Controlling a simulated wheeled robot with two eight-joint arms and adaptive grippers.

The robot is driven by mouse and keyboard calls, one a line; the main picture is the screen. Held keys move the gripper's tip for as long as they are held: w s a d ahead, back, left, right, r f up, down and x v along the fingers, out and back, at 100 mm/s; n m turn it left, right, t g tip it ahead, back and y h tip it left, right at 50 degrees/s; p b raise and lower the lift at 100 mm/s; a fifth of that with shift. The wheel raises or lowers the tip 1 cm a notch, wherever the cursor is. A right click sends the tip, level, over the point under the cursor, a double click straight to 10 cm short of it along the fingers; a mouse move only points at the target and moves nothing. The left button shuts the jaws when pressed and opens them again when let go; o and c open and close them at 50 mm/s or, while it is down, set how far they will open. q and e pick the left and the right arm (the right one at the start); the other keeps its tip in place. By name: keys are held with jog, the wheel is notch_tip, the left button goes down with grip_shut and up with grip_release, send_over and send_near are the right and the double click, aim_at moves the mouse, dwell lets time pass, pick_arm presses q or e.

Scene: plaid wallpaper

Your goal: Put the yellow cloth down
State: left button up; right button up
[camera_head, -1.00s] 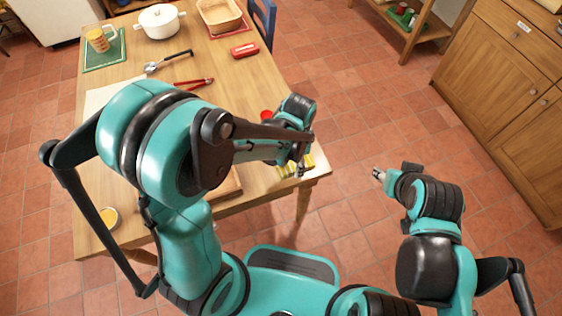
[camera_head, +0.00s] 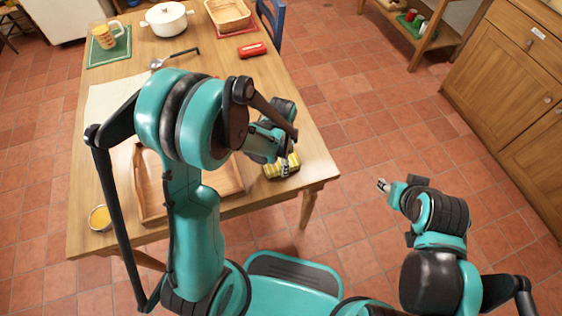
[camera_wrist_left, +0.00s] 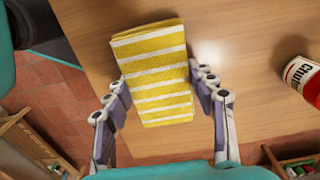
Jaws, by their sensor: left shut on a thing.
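The yellow cloth (camera_head: 282,168) with white stripes is folded into a pad near the front right corner of the wooden table (camera_head: 315,150). My left gripper (camera_wrist_left: 162,84) is shut on the cloth, one finger on each long side. The cloth (camera_wrist_left: 155,55) shows flat and whole between the fingers in the left wrist view. I cannot tell whether its underside touches the tabletop. My right gripper (camera_head: 383,186) hangs off the table's right side over the floor; its fingers are too small to read.
A wooden tray (camera_head: 150,207) lies left of the cloth, partly behind my left arm.

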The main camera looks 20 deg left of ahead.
pick_arm(q)
jog(key=shift+f+b, duration=0.3)
jog(key=shift+b, duration=0.1)
jog(key=o, duration=0.9)
jog(key=shift+s, duration=0.15)
jog(key=o, duration=0.4)
jog(key=shift+f, duration=0.15)
